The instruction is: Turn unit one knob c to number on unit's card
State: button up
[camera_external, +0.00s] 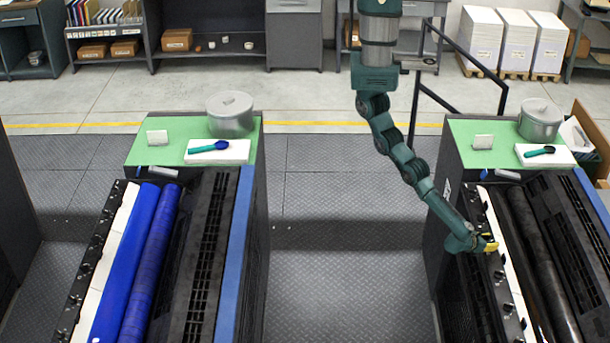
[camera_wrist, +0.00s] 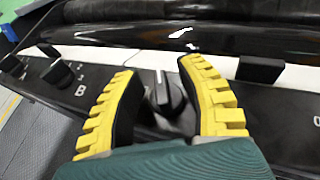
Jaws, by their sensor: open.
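The left unit (camera_external: 232,270) has a blue roller, and its own white card (camera_external: 157,138) stands on the green top. Each top also bears a metal pot (camera_external: 541,119) and a scoop on a white pad. In the wrist view a black block (camera_wrist: 260,70) stands right of the fingers.

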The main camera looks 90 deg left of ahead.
jog(key=v, duration=1.2)
